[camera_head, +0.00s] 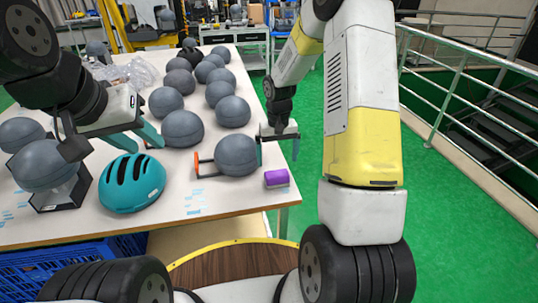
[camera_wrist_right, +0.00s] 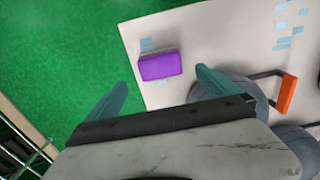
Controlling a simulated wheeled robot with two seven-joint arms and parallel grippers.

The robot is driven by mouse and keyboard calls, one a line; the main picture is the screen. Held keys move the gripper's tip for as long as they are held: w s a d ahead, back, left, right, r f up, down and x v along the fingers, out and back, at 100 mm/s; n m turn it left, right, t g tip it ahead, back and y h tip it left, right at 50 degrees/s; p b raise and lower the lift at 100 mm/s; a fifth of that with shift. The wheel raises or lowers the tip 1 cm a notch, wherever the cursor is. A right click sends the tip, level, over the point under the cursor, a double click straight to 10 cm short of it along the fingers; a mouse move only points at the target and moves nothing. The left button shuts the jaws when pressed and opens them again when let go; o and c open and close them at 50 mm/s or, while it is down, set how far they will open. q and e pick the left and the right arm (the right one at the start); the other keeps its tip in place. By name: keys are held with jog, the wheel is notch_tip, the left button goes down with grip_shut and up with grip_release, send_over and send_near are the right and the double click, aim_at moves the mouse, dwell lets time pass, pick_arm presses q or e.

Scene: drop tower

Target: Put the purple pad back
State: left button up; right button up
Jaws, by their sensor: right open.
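The purple pad (camera_head: 276,178) is a small block lying on the white table near its right front corner. In the right wrist view the pad (camera_wrist_right: 160,66) lies ahead of my gripper, between the lines of its fingers, with light blue marks on the table beside it. My right gripper (camera_head: 278,150) is open and empty, just behind the pad in the head view; its teal fingertips also show in the right wrist view (camera_wrist_right: 161,78). My left gripper (camera_head: 148,146) is open above the table, just behind a teal helmet (camera_head: 132,183), and appears empty.
A grey headform (camera_head: 237,155) with an orange-ended bracket (camera_head: 205,166) stands left of the pad, close to my right gripper. Several grey headforms cover the table (camera_head: 230,195) further back. The table edge is close to the pad, with green floor beyond. A blue crate (camera_head: 70,270) sits below.

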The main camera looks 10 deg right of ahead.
notch_tip(320, 180, up, 3)
notch_tip(320, 180, up, 8)
jog(key=t, duration=0.1)
send_over(277, 173)
jog(key=s, duration=0.3)
jog(key=s+r+t, duration=0.2)
jog(key=s+r, duration=0.6)
jog(key=r, duration=0.2)
jog(key=s+a+r+t+y, duration=0.1)
jog(key=s+r, duration=0.2)
jog(key=s, duration=0.3)
jog(key=s+a+r+t+y, duration=0.1)
jog(key=s+r+t, duration=0.1)
jog(key=s, duration=0.5)
jog(key=shift+s+a+r, duration=0.15)
jog(key=shift+s+r, duration=0.05)
jog(key=shift+r, duration=0.2)
